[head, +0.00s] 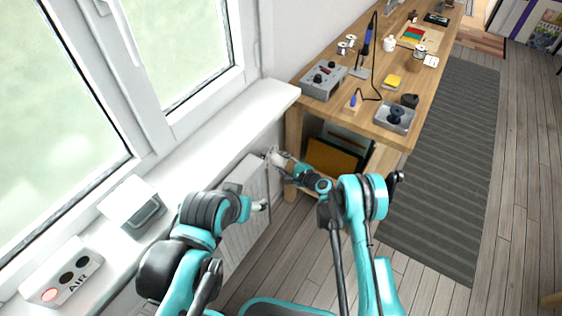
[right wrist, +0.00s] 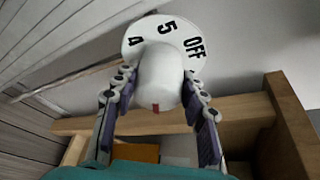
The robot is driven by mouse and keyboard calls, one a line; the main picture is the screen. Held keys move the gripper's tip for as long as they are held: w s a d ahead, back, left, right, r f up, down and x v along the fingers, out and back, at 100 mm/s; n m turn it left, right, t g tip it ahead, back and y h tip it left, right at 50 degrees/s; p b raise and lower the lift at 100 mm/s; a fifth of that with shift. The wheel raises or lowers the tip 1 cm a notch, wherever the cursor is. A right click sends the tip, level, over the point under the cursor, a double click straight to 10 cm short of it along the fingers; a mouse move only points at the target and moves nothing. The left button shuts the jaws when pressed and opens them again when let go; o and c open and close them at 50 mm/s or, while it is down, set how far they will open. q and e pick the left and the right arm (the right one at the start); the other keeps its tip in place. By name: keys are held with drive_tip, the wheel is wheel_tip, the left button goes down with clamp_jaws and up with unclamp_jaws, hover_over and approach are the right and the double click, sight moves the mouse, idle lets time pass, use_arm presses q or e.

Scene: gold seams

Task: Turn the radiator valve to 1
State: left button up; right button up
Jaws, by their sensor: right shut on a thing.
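The radiator (head: 245,212) is a white panel below the window sill. My left gripper (head: 261,206) is by the radiator, too small to read.
A wooden workbench (head: 340,104) with a grey box (head: 322,82), a tray and small tools stands beyond the valve. Its legs and lower frame are close to my right gripper. The sill holds a box marked AIR (head: 62,280). A dark striped mat (head: 455,150) lies on the floor.

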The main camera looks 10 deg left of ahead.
sight(281, 158)
idle(0.5)
drive_tip(key=o, duration=1.2)
drive_tip(key=shift+c, duration=0.2)
wheel_tip(281, 158, up, 9)
drive_tip(key=shift+w+d+r, duration=0.1)
drive_tip(key=shift+d, duration=0.05)
drive_tip(key=shift+r, duration=0.35)
